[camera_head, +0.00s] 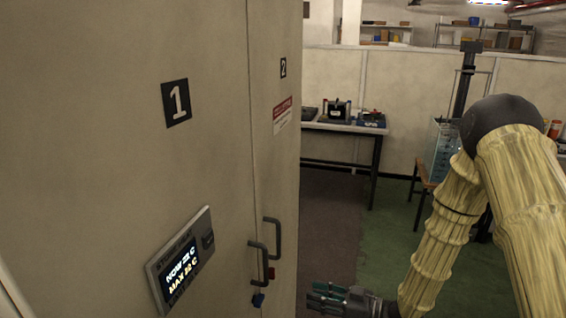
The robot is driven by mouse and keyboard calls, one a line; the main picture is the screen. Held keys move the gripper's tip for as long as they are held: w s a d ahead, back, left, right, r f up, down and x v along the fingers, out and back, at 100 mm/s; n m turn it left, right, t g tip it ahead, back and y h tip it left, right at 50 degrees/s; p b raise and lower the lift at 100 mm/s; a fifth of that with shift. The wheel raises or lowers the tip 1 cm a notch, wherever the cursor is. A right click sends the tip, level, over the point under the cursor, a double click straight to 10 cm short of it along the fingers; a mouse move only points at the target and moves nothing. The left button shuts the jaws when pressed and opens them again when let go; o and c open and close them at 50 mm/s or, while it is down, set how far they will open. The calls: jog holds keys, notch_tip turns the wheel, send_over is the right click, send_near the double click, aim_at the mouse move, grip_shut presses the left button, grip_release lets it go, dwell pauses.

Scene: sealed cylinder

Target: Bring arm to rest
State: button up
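My arm, in a ribbed yellow sleeve with a dark elbow, bends down at the right of the view. My gripper (328,298) is at the bottom centre, dark with green-tinted fingers pointing left. Its fingers appear spread, but the picture is too small and partly cut off to tell how far. I see nothing held in it. It is to the right of the cabinet handles and apart from them.
A large beige cabinet (120,130) with doors marked 1 and 2 fills the left. It has a display panel (181,262) and dark handles (272,238). A workbench (345,127) with equipment stands behind. A table with a clear container (440,150) is behind my arm. Open floor (335,220) lies between.

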jog(key=s+d+f+m+g+h, duration=0.1)
jog(key=s+d+f+m+h, duration=0.1)
jog(key=s+f+m+h, duration=0.45)
jog(key=s+d+f+m+h, duration=0.1)
jog(key=s+d+f+h, duration=0.2)
jog(key=s+f, duration=0.75)
jog(key=s+d+f+m+g+h, duration=0.1)
jog(key=s+d+f+g, duration=0.1)
jog(key=s, duration=0.4)
jog(key=s+d+f+m+g+h, duration=0.2)
jog(key=s+f, duration=0.2)
jog(key=s, duration=0.2)
jog(key=s+d+f+m+g+h, duration=0.1)
jog(key=s+d+f+g+h, duration=0.1)
jog(key=s, duration=0.4)
jog(key=shift+s+d+f, duration=0.2)
jog(key=shift+d+f, duration=0.2)
jog(key=shift+f, duration=0.4)
jog(key=shift+h, duration=0.25)
